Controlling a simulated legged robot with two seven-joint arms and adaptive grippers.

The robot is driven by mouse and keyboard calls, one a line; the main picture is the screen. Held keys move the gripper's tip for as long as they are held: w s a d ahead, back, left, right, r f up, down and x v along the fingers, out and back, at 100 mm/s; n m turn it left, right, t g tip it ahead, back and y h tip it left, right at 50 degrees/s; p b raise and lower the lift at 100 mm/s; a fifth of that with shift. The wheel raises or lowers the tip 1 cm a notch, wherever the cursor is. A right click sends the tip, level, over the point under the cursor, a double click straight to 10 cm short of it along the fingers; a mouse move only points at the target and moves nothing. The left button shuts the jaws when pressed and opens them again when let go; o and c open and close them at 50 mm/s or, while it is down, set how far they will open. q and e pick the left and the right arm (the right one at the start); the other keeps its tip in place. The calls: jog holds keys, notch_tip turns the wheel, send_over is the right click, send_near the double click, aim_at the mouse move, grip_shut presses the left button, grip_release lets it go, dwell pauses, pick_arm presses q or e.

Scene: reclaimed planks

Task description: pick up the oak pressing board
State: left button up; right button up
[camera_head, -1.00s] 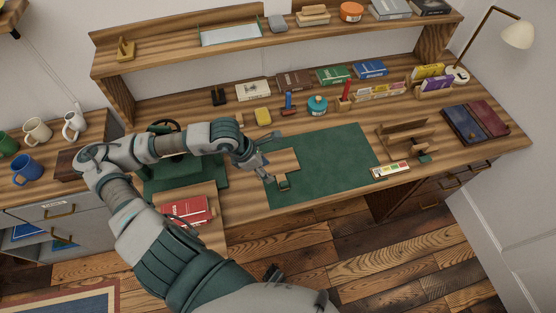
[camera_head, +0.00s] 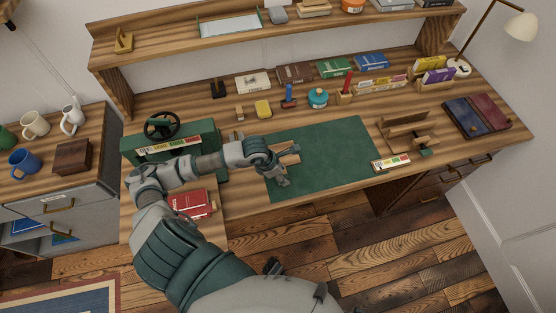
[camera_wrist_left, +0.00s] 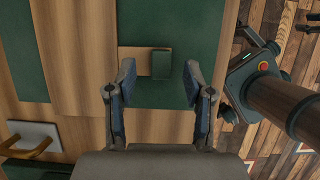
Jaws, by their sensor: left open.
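The oak pressing board (camera_head: 291,159) lies flat on the left part of the green mat (camera_head: 340,150), mostly hidden behind my left gripper (camera_head: 281,181). My right gripper is not in view.
A green press with a black handwheel (camera_head: 161,126) stands left of the mat, behind my left arm. A red book (camera_head: 190,204) lies near the desk's front left. A wooden stand (camera_head: 408,130) is right of the mat. The mat's middle and right are clear.

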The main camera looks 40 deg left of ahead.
pick_arm(q)
jog(key=shift+w+d+f, duration=0.1)
jog(key=shift+w+f, duration=0.1)
jog(key=shift+f, duration=0.45)
jog(key=shift+w+f, duration=0.1)
jog(key=shift+f, duration=0.15)
jog(key=shift+d, duration=0.15)
grip_shut()
jog(key=shift+r, duration=0.15)
